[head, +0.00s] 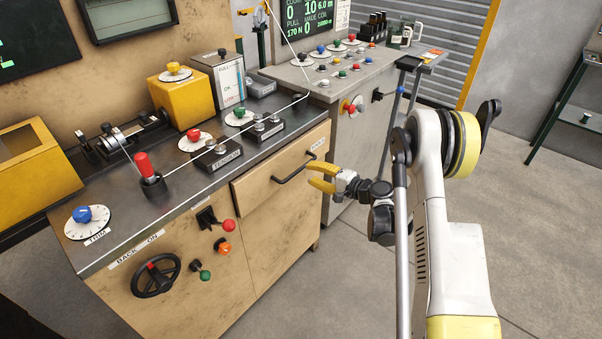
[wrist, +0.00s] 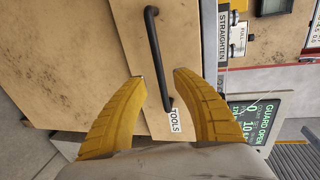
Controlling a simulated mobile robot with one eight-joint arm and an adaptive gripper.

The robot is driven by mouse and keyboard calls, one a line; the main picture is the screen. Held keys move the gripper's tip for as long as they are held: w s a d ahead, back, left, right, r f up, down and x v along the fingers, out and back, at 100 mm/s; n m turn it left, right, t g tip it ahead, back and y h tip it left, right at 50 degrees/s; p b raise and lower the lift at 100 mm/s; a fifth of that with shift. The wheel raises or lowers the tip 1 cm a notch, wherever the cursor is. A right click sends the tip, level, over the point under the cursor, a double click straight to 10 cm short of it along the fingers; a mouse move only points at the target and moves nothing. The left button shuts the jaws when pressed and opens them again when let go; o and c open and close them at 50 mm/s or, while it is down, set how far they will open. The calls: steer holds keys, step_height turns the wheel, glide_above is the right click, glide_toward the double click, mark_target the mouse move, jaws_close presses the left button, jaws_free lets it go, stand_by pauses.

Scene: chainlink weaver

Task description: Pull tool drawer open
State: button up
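The tool drawer (head: 255,183) is a wooden front under the dark bench top in the head view, and it looks closed. Its black bar handle (head: 294,167) sits on the front; it also shows in the wrist view (wrist: 155,55). A label reading TOOLS (wrist: 175,120) is beside the handle's end in the wrist view. My gripper (head: 322,178) has yellow fingers, spread apart, to the right of the handle in the head view. In the wrist view the open gripper (wrist: 157,74) has the near end of the handle between its fingertips, with no clear contact.
The bench top (head: 165,205) carries several knobs and a red-handled lever (head: 143,165). A black handwheel (head: 156,275) and coloured knobs stick out from the front, left of the drawer. A grey console (head: 345,90) stands at the back. The floor in front is clear.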

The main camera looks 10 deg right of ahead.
mark_target(302, 169)
steer(key=b+x, duration=0.1)
steer(key=x, duration=0.4)
steer(key=shift+w+a, duration=0.1)
steer(key=shift+w, duration=0.15)
jaws_close()
